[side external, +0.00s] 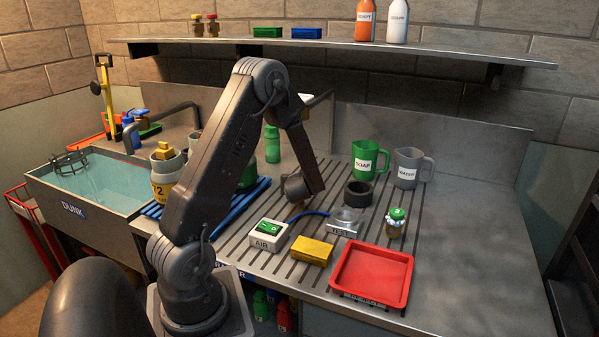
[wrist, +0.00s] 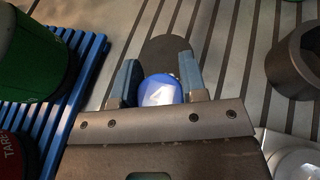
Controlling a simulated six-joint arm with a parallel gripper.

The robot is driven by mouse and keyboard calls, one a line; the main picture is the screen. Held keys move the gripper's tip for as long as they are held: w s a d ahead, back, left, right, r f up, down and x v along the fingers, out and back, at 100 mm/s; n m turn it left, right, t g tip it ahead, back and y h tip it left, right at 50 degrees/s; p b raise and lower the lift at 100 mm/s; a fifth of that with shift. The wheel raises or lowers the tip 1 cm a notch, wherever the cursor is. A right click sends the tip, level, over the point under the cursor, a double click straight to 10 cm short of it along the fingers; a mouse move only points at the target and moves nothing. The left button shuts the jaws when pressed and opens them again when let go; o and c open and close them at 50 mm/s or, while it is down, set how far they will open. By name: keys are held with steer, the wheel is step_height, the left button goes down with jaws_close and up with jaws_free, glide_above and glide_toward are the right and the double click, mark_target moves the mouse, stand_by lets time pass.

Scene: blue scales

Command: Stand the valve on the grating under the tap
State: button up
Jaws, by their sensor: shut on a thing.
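In the wrist view my gripper (wrist: 160,82) is shut on a round blue-topped piece marked 4 (wrist: 161,90), which I take to be the valve. Its lower part is hidden, so I cannot tell whether it touches the surface. A dark rounded patch (wrist: 165,49) lies just beyond the jaws on the slotted worktop; I cannot tell if it is a grating or shadow. In the side view the jaws and held piece are hidden behind my wrist. The slotted worktop (side external: 268,238) lies below.
A dark ring (wrist: 302,60) stands right of the gripper; a blue slatted rack (wrist: 82,82) and green container (wrist: 28,50) lie left. A red tray (side external: 372,275), yellow block (side external: 312,250), AIR box (side external: 268,236) and green-capped jar (side external: 396,222) occupy the front.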

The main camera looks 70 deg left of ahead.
steer(key=a, duration=0.1)
steer(key=w+a, duration=0.1)
steer(key=a, duration=0.2)
steer(key=shift+w+a+r, duration=0.15)
steer(key=shift+w+r, duration=0.05)
steer(key=shift+w, duration=0.2)
steer(key=a, duration=0.1)
steer(key=w+a, duration=0.1)
steer(key=a, duration=0.1)
steer(key=shift+w+a, duration=0.2)
steer(key=shift+d+f, duration=0.15)
steer(key=shift+f, duration=0.35)
steer(key=shift+f, duration=0.1)
steer(key=shift+f, duration=0.15)
steer(key=o, duration=1.2)
